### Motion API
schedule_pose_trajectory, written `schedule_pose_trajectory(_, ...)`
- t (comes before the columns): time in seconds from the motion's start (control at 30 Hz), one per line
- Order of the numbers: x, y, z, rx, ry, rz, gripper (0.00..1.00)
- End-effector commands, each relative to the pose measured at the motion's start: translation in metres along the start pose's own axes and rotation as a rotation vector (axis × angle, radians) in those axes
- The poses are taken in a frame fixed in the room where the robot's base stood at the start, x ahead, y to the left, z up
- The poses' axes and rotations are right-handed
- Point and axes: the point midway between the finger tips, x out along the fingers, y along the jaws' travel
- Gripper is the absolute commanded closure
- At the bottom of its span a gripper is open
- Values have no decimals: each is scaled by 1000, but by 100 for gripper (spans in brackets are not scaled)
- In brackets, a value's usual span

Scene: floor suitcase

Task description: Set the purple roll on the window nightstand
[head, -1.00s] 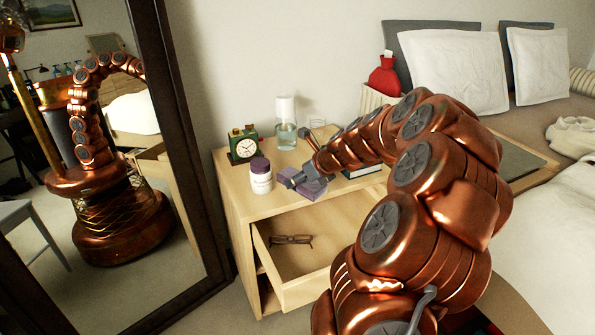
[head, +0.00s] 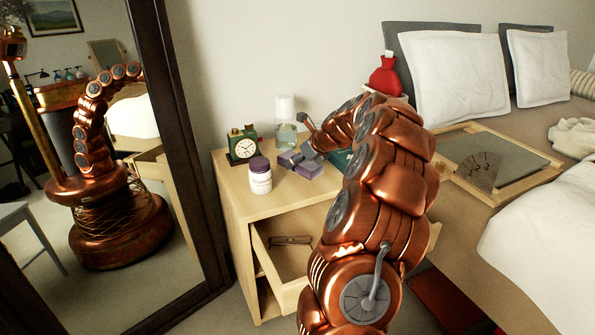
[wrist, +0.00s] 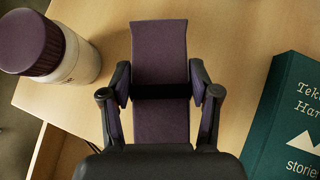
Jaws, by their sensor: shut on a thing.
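The purple roll (wrist: 160,55) has a dark band across it and lies between my two fingers in the wrist view. My gripper (wrist: 162,92) is shut on it from both sides. In the head view, my gripper (head: 296,160) is low over the top of the light wooden nightstand (head: 232,183), with purple showing at its fingers. I cannot tell whether the roll touches the top. A white jar with a purple lid (head: 260,176) stands just left of my gripper. A green book (wrist: 290,125) lies to the right; my arm partly covers it in the head view.
A green clock (head: 243,146) and a clear bottle with a white cap (head: 286,120) stand behind the jar. The nightstand's drawer (head: 285,265) is open, with glasses (head: 291,240) inside. A mirror (head: 170,110) stands left, the bed with a tray (head: 530,178) right.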

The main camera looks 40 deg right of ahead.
Motion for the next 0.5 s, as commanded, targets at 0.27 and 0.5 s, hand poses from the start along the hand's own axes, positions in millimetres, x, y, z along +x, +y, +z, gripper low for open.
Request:
schedule_pose_trajectory(0.27, 18, -2, -14, 1, 0, 2, 68)
schedule_pose_trajectory(0.5, 28, -2, -23, -1, 0, 1, 68)
